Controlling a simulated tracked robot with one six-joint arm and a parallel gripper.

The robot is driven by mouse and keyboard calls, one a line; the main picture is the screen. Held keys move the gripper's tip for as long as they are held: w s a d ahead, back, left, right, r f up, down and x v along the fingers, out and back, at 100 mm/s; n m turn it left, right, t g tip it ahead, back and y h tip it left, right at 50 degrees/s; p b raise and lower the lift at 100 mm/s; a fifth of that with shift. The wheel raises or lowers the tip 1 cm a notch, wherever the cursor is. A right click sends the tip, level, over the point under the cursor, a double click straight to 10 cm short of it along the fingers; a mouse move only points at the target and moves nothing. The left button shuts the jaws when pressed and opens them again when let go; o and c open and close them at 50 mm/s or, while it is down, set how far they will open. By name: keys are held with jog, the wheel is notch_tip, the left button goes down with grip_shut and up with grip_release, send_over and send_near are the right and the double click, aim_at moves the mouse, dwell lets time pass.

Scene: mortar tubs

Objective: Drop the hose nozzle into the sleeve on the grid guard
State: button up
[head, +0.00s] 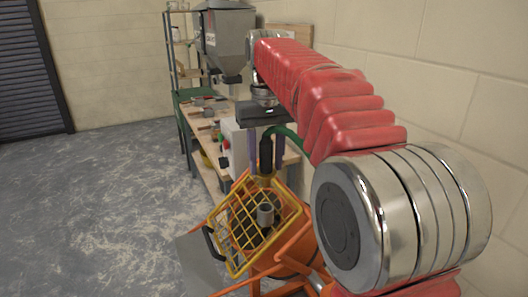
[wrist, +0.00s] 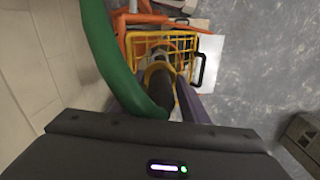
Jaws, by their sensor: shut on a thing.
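My gripper (head: 266,160) points down, its two purple fingers shut on the hose nozzle (head: 266,153), a dark upright piece with a green hose (head: 290,135) curving off to the right. The nozzle (wrist: 160,88) and hose (wrist: 112,60) also show in the wrist view. The yellow grid guard (head: 229,225) lies tilted below, and it also shows in the wrist view (wrist: 140,40). A short grey sleeve (head: 265,214) stands on the guard, below the nozzle and apart from it. A yellow band shows at the nozzle's lower end; I cannot tell whether it belongs to the nozzle or guard.
An orange mixer frame (head: 300,240) stands under the guard, close to my arm. A white box (head: 234,145) with buttons and a cluttered bench (head: 200,125) stand behind, with a grey hopper machine (head: 228,35). The wall is close on the right; the floor at left is clear.

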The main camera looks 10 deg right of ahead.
aim_at(265, 180)
jog(key=shift+w+a, duration=0.15)
jog(key=shift+w, duration=0.15)
jog(key=shift+f, duration=0.15)
jog(key=shift+f, duration=0.2)
jog(key=shift+s+f, duration=0.1)
jog(key=shift+f, duration=2.5)
jog(key=shift+f, duration=2.15)
dwell(0.3)
jog(key=o, duration=1.3)
